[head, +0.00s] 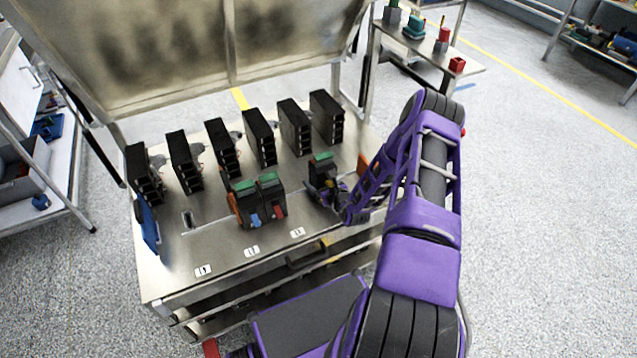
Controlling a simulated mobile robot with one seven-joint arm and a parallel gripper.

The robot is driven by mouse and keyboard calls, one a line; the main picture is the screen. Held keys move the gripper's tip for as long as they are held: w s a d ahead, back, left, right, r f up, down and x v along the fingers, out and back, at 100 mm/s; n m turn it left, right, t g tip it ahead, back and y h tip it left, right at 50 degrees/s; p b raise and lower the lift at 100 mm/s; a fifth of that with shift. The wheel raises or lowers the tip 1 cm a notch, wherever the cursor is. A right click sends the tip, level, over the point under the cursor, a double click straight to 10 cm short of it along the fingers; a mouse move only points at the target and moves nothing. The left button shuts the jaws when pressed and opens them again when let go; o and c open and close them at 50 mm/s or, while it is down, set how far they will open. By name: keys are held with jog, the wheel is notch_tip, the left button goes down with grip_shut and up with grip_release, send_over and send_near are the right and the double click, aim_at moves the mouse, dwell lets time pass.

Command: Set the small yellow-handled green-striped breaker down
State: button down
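A small dark breaker (321,172) with a green stripe on top is at the right part of the metal bench (215,240). A small spot of yellow shows at its lower right, by my gripper (329,197). My gripper comes in from the right, its dark fingers against the lower front of this breaker and seemingly closed on it. The fingertips are partly hidden. I cannot tell whether the breaker's base touches the bench. To its left stand a breaker with a blue handle (245,203) and one with a red handle (271,197), both green on top.
A row of tall black units (260,138) stands along the back of the bench. A blue item (149,225) stands at the left edge. Bare metal lies at the front left.

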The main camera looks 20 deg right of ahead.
aim_at(323, 175)
jog(key=shift+f, duration=0.15)
grip_release()
jog(key=shift+r, duration=0.3)
jog(key=p+v, duration=0.1)
jog(key=v, duration=1)
jog(key=shift+s+r+p, duration=0.1)
jog(key=shift+s+p, duration=0.3)
jog(key=shift+s, duration=0.1)
